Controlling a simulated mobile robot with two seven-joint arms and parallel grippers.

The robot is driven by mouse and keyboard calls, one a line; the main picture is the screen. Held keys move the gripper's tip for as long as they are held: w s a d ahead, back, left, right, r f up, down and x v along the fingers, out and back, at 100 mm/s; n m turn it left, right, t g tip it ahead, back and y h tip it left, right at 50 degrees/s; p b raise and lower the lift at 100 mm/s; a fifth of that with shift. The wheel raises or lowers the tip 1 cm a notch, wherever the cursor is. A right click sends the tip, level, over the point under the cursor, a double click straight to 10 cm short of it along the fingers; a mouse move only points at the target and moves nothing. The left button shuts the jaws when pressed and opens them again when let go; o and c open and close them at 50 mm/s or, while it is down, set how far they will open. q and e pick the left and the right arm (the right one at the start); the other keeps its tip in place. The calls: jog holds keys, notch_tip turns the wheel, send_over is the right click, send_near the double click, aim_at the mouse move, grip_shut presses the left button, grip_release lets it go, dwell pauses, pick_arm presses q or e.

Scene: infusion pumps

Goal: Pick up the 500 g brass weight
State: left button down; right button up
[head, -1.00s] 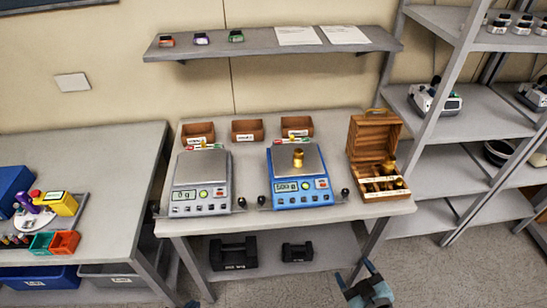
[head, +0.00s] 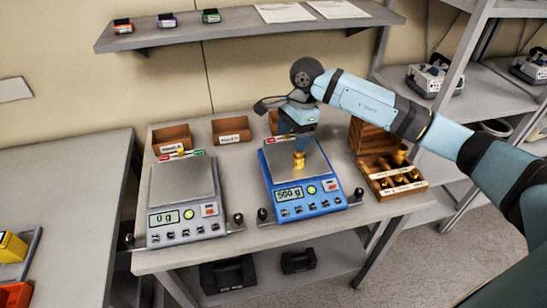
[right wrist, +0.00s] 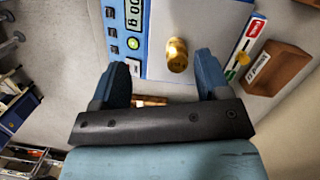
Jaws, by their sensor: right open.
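The brass weight (head: 299,160) stands upright on the pan of the blue scale (head: 305,200), whose display appears to read 500 g. My right gripper (head: 299,138) comes down over the pan from above, just behind and above the weight. In the right wrist view the weight (right wrist: 177,55) lies just beyond the open fingertips (right wrist: 161,62), between the lines of the two fingers and nearer the right one. Nothing is held; I see no contact with the weight. My left gripper is not in view.
A grey scale (head: 184,205) reading 0 g stands to the left. A wooden box (head: 393,179) with brass weights stands to the right. Small brown bins (head: 231,129) line the back of the table, and a shelf (head: 250,30) hangs above. Black blocks sit on the lower shelf.

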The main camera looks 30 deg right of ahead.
aim_at(299, 157)
jog(key=d, duration=0.1)
jog(key=w+d+r+h, duration=0.1)
jog(key=w+d+h, duration=0.1)
jog(key=shift+w+d+r, duration=0.1)
jog(key=shift+r, duration=0.15)
jog(key=shift+d+f, duration=0.1)
jog(key=shift+f, duration=0.2)
notch_tip(299, 157, down, 8)
jog(key=shift+r+p, duration=0.15)
jog(key=shift+p, duration=0.4)
jog(key=f+p, duration=0.1)
jog(key=f, duration=0.4)
jog(key=shift+d, duration=0.2)
grip_shut()
